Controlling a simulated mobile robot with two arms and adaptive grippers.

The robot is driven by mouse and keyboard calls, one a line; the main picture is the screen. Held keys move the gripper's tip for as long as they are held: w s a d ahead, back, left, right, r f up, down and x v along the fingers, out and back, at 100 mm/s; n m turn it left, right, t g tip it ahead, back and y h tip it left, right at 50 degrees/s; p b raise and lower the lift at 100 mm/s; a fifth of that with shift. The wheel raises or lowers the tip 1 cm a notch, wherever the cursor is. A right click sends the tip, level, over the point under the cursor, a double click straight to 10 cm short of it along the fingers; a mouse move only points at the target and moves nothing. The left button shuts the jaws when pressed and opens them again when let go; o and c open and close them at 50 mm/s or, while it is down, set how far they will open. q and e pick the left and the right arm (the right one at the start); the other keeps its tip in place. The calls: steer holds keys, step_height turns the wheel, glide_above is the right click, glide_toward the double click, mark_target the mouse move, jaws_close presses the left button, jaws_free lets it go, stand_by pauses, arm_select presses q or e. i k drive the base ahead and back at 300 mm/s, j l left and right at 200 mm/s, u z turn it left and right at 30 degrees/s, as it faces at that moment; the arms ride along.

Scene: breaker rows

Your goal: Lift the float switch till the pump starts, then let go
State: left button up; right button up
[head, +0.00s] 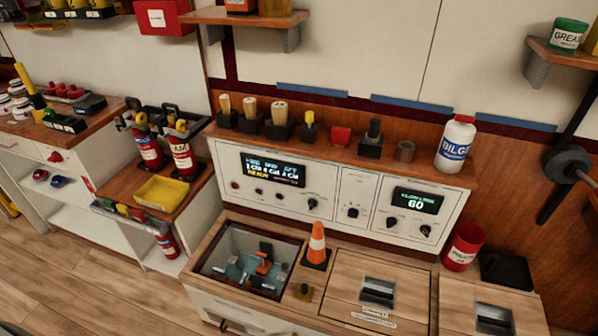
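An open compartment (216,270) with a wooden rim is set in the bench top at the lower middle. Orange parts (264,263) and several dark blocks sit inside it, over a bluish floor. The float switch and pump are probably among these parts, but I cannot tell which is which at this size. The control panel (335,205) above has a lit display (272,169) on the left with small text that I cannot read in full. A second display (417,201) on the right shows 60. Neither of my grippers shows in the head view.
An orange cone (317,243) stands just right of the opening. Closed wooden hatches with recessed handles (378,291) lie further right. A red can (462,247) and a white bottle (455,145) stand at the right. A yellow tray (162,192) and red extinguishers (182,157) are on the left.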

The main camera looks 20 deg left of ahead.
mark_target(263, 268)
steer(key=u, duration=0.95)
